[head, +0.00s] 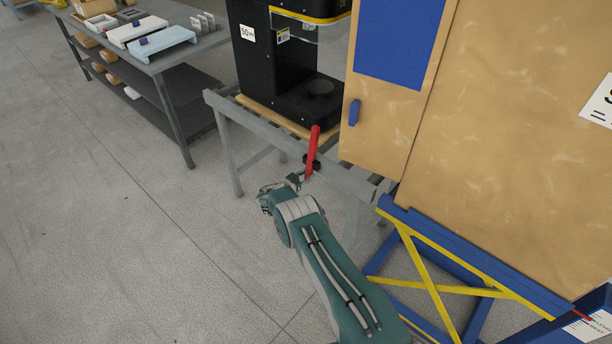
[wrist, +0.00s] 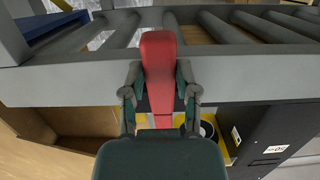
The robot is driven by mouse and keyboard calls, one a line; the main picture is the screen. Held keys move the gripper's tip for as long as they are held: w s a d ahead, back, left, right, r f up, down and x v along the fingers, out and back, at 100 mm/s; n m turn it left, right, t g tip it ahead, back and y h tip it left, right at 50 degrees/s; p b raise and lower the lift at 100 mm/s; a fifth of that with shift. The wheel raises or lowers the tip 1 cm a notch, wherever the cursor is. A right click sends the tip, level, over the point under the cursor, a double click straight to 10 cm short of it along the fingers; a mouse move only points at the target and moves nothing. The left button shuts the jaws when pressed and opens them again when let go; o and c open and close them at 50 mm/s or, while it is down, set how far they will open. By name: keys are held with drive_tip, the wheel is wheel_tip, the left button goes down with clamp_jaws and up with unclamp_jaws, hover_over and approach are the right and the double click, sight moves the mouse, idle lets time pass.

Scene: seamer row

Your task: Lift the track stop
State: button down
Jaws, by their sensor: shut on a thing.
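The track stop is a red bar (head: 313,148) at the front rail of the grey roller track (head: 232,113). In the head view it stands up, leaning slightly right at its top. My gripper (head: 304,180) is at its lower end, partly hidden behind my wrist. In the wrist view the red bar (wrist: 160,58) lies between the two fingers of my gripper (wrist: 160,97), which are shut on it from both sides. It overlaps the grey rail (wrist: 70,78) in that view. Its foot and mounting are hard to make out.
A black machine (head: 270,60) stands at the track behind the stop. A tan cabinet (head: 500,120) with a blue handle (head: 354,112) is close on the right, above a blue and yellow frame (head: 430,280). A grey bench (head: 150,62) stands back left. Floor at left is clear.

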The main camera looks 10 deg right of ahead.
drive_tip(key=shift+a+f, duration=0.1)
drive_tip(key=shift+f, duration=0.15)
drive_tip(key=shift+c, duration=1.8)
unclamp_jaws()
drive_tip(key=shift+r, duration=0.1)
drive_tip(key=shift+r, duration=0.1)
drive_tip(key=v, duration=1.2)
drive_tip(key=shift+w, duration=0.1)
